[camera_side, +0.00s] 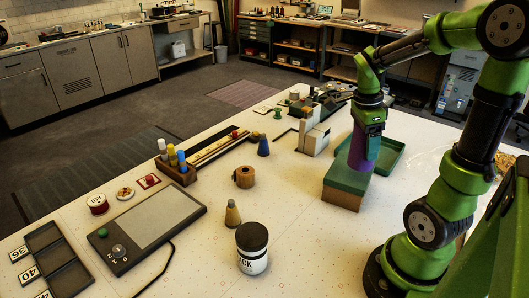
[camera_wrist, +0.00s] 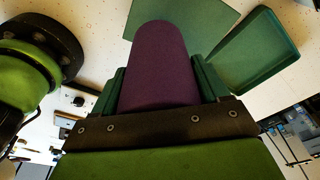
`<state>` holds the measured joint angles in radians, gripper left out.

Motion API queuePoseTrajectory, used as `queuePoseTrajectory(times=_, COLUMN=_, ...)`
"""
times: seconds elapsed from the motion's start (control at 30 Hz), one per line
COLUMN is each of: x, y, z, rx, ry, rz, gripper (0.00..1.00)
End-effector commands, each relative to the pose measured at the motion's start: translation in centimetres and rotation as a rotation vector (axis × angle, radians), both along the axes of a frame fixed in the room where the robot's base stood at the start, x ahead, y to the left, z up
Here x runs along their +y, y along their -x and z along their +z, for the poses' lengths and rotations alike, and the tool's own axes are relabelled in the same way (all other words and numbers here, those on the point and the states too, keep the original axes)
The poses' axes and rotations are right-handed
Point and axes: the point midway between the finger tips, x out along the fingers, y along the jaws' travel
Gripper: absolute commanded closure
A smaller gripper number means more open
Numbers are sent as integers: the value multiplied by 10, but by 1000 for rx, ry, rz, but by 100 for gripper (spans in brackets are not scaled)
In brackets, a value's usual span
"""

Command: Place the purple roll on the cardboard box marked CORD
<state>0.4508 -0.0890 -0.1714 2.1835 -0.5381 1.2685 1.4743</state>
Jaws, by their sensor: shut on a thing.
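The purple roll (camera_side: 364,152) is upright in my gripper (camera_side: 368,128), which is shut on its upper part. In the wrist view the roll (camera_wrist: 158,65) stands between the two green fingers of my gripper (camera_wrist: 160,90). Below it is a box (camera_side: 341,198) with brown cardboard sides and a green top, which also shows in the wrist view (camera_wrist: 200,18). The roll's lower end is at the back right part of the green top; I cannot tell if it touches. I cannot read any CORD marking on the box.
A green tray (camera_side: 386,157) lies just behind and right of the box. A white block-like device (camera_side: 315,138) stands behind it to the left. Table between jar and box is clear.

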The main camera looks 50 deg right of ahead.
Motion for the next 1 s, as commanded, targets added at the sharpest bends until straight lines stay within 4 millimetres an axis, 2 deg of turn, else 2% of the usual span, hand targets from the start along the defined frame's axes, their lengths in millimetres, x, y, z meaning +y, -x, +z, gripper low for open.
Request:
queuePoseTrajectory(times=0.1, x=-13, y=-14, z=-2, rx=1, ry=0, rz=0, gripper=59)
queuePoseTrajectory(times=0.3, x=-24, y=-26, z=-4, rx=0, ry=0, rz=-1, gripper=59)
queuePoseTrajectory(times=0.53, x=-24, y=-26, z=-36, rx=2, ry=-1, rz=2, gripper=59)
queuePoseTrajectory(times=0.97, x=-24, y=-26, z=-42, rx=0, ry=0, rz=1, gripper=59)
queuePoseTrajectory(times=1.0, x=-24, y=-26, z=-42, rx=-1, ry=0, rz=1, gripper=21)
